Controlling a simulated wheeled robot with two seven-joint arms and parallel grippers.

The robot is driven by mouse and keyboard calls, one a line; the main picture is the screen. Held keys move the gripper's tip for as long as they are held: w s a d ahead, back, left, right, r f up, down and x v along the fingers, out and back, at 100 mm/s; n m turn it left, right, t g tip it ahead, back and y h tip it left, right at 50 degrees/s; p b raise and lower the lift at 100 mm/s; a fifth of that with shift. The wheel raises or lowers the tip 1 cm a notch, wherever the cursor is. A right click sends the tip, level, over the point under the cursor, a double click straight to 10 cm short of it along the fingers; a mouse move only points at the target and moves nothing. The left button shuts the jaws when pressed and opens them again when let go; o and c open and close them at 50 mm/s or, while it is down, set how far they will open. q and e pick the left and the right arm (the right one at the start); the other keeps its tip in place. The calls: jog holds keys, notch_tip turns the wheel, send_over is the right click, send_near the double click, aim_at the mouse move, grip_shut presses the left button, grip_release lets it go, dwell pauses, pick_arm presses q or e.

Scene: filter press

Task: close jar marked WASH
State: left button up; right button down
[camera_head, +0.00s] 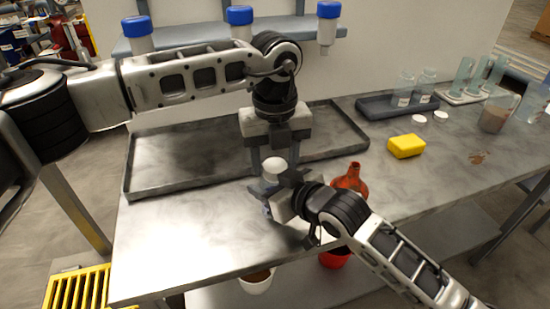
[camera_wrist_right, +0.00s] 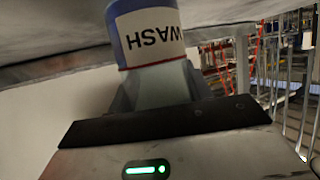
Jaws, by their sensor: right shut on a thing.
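The jar marked WASH (camera_wrist_right: 148,35) fills the top of the right wrist view. Its white label has blue and red bands and reads upside down there. My right gripper (camera_head: 275,194) is shut on this jar above the front part of the bench; in the head view the fingers hide most of the jar. A white round cap (camera_head: 273,167) shows just above the right gripper. My left gripper (camera_head: 274,153) points straight down directly over the cap, its fingertips close around or beside it. I cannot tell whether they grip the cap or whether it is seated on the jar.
A dark shallow tray (camera_head: 155,183) lies behind the grippers. A red bottle (camera_head: 351,180) stands close to the right gripper's right. A yellow sponge (camera_head: 406,146), two loose white lids (camera_head: 419,116) and a rack with jars (camera_head: 372,106) are farther right. Blue-capped bottles (camera_head: 239,25) hang on the shelf behind.

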pick_arm(q)
jog(key=shift+o, duration=0.5)
jog(key=shift+r, duration=2.3)
jog(key=shift+c, duration=0.3)
jog(key=n, duration=0.1)
jog(key=r+n, duration=0.1)
jog(key=n, duration=0.2)
jog(key=shift+d+r+n, duration=0.1)
jog(key=shift+r+n, duration=0.2)
jog(key=n, duration=0.1)
jog(key=r+n, duration=0.1)
jog(key=n, duration=0.1)
jog(key=r+n, duration=0.1)
jog(key=n, duration=0.1)
jog(key=shift+f, duration=0.2)
jog(key=shift+f, duration=3.9)
